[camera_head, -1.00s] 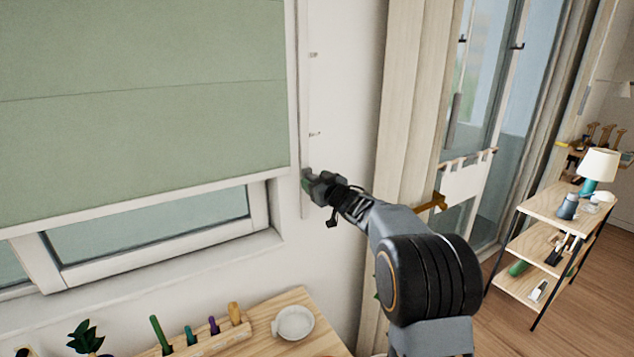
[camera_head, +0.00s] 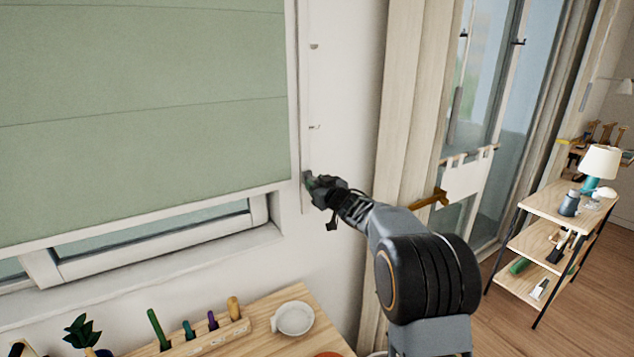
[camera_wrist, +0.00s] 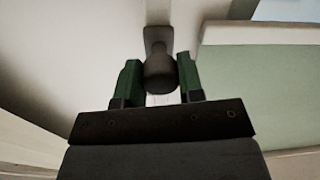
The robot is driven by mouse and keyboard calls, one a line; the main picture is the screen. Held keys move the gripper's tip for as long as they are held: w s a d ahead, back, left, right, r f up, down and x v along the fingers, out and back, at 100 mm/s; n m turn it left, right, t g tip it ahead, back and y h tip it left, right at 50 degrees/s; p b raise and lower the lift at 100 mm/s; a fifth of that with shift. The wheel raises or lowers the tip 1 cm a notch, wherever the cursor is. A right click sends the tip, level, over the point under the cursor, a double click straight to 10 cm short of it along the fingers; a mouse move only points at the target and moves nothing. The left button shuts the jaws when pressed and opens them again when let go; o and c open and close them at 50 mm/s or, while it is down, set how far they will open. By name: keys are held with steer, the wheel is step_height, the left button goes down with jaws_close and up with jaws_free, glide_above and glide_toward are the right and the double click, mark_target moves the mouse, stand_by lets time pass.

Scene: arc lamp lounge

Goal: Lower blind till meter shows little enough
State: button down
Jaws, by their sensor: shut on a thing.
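The green blind (camera_head: 150,110) hangs over the window in the head view, its pale bottom bar (camera_head: 150,218) a little above the sill. A strip of window (camera_head: 160,232) shows below it. My gripper (camera_head: 311,184) is at the white vertical track (camera_head: 306,110) to the right of the blind. In the wrist view, the green fingers of my gripper (camera_wrist: 160,82) stand on either side of a dark round knob (camera_wrist: 160,68) on the track and are shut on it. The blind's edge (camera_wrist: 265,85) shows at the right there. I cannot make out a meter.

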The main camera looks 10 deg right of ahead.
step_height(320, 180, down, 9)
steer(key=b, duration=0.4)
steer(key=c, duration=1.2)
jaws_free()
steer(key=o, duration=0.5)
steer(key=shift+r, duration=0.15)
steer(key=shift+c, duration=0.2)
steer(key=b+v, duration=0.2)
steer(key=v, duration=1.1)
steer(key=shift+s, duration=0.4)
steer(key=shift+d+r, duration=0.1)
